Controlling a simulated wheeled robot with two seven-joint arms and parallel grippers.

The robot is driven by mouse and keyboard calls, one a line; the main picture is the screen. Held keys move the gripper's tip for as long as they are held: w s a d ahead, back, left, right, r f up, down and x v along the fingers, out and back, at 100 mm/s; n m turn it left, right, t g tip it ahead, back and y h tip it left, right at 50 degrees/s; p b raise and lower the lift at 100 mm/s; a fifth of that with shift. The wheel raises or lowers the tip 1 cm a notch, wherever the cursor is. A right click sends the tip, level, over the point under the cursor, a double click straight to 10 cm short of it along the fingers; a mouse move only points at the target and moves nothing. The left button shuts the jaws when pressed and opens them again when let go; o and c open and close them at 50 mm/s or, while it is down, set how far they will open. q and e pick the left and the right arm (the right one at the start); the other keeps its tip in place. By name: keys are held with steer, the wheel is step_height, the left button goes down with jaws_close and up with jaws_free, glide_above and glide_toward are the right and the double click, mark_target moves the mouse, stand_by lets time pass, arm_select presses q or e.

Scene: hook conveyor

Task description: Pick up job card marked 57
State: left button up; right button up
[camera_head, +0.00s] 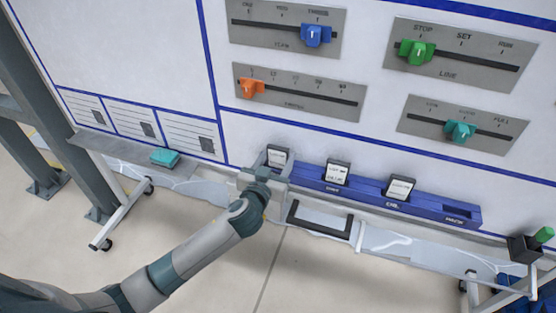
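Several small white cards with dark tops stand in a blue rack (365,197) along the foot of the board. One card (278,155) is at the rack's left end, a second card (337,172) is near the middle, and a third card (400,187) is further right. Their print is too small to read, so I cannot tell which is marked 57. My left gripper (276,163) is at the left-end card, with its fingers close around the card's lower part. I cannot tell whether they grip it. My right gripper is out of view.
The board above carries a blue slider (316,36), an orange slider (251,88), a green slider (417,52) and a teal slider (460,131). A teal block (165,157) lies on the grey ledge at left. A green-handled lever (543,235) stands at far right.

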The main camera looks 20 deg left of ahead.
arm_select(q)
steer(key=shift+c, duration=0.5)
steer(key=shift+s+r+b, duration=0.15)
steer(key=shift+r+b, duration=0.15)
steer(key=shift+b, duration=0.15)
step_height(320, 180, up, 7)
steer(key=shift+s+f+b, duration=0.1)
steer(key=shift+f+b, duration=0.1)
steer(key=shift+b, duration=0.55)
steer(key=s+p, duration=0.1)
steer(key=s, duration=1.8)
steer(key=shift+s+a+p, duration=0.2)
steer(key=shift+a+p, duration=0.15)
steer(key=shift+p, duration=0.05)
